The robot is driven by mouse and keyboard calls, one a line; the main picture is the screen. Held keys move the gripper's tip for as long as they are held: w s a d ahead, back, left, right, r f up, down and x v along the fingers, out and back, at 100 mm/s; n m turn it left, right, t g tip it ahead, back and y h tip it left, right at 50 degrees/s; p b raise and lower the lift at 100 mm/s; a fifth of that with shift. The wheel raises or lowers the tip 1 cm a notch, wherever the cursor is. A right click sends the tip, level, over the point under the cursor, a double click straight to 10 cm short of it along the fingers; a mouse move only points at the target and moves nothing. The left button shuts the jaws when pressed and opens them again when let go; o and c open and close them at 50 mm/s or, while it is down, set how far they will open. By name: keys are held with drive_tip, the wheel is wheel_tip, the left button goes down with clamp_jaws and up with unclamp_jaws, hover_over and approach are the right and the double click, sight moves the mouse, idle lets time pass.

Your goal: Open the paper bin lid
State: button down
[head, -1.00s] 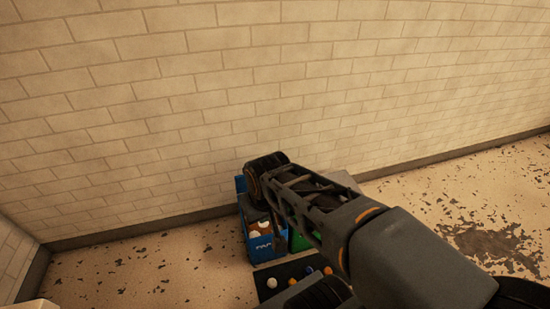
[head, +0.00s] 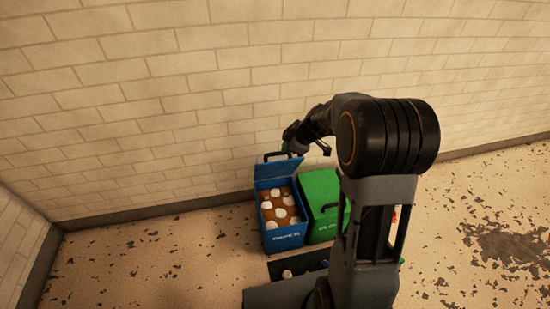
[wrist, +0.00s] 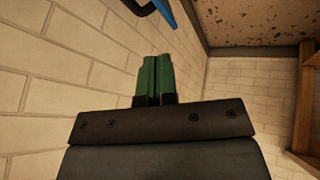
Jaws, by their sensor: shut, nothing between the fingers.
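The blue paper bin (head: 286,240) stands on the floor by the brick wall, marked with white lettering on its front. Its blue lid (head: 276,171) is raised at the back, with a dark handle (head: 272,156) at its top edge. The bin's mouth is uncovered, showing white crumpled balls on a brown surface. My gripper (head: 290,133) is above and just right of the lid's top edge. In the wrist view its green fingers (wrist: 155,78) are together and empty. A blue edge with a black handle shows at the top of that view, apart from the fingers.
A green bin (head: 321,198) with its lid down stands right against the blue one. A dark tray (head: 297,263) with small items lies in front, partly hidden by my arm. The brick wall is close behind. Floor to the left is clear.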

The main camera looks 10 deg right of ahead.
sight(277, 155)
drive_tip(key=w+f, duration=0.2)
drive_tip(key=f, duration=0.1)
drive_tip(key=w+a+f+n+b, duration=0.1)
drive_tip(key=w+f, duration=0.2)
drive_tip(key=f, duration=0.1)
drive_tip(key=w+a+f+n+b, duration=0.1)
drive_tip(key=w+f, duration=0.2)
drive_tip(key=f, duration=0.1)
drive_tip(key=shift+f+t, duration=0.15)
drive_tip(key=shift+t, duration=0.25)
